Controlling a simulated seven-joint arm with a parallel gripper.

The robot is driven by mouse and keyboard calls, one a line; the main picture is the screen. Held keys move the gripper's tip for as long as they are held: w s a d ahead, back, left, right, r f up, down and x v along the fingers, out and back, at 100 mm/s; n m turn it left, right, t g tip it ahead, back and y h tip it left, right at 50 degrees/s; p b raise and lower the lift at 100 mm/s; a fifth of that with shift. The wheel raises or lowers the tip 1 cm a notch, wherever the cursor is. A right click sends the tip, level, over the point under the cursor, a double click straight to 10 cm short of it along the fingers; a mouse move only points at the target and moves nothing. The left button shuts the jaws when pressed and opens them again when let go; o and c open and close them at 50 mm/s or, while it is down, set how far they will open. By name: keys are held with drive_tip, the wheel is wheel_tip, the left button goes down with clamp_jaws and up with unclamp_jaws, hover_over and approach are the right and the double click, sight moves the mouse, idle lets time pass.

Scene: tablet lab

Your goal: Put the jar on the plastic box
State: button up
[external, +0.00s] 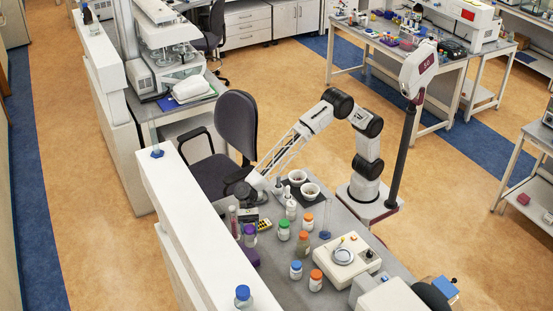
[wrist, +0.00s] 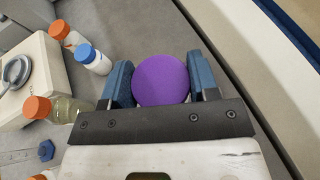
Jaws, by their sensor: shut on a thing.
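The jar shows in the wrist view as a round purple lid (wrist: 162,85). My gripper (wrist: 160,72) is shut on it, with a blue finger on each side. Its body is hidden below the lid there. In the external view a jar with a purple lid (external: 249,231) stands out near the white ledge, just below the dark end of my arm. A darker purple object (external: 251,257), perhaps the plastic box, is beside it, partly hidden by the ledge. I cannot tell whether the jar touches the bench.
Green- (external: 284,231), orange- (external: 303,240) and blue-capped (external: 296,269) bottles stand right of the jar. A white balance (external: 346,262) is beyond them. The raised white ledge (external: 190,226) borders the bench on the left. Two white bowls stand near my arm.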

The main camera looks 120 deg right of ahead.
sight(251, 241)
drive_tip(key=shift+f, duration=1.8)
drive_tip(key=shift+f, duration=0.15)
drive_tip(key=o, duration=1.4)
drive_tip(key=shift+c, duration=0.2)
drive_tip(key=v, duration=1.2)
drive_tip(key=shift+s, duration=0.1)
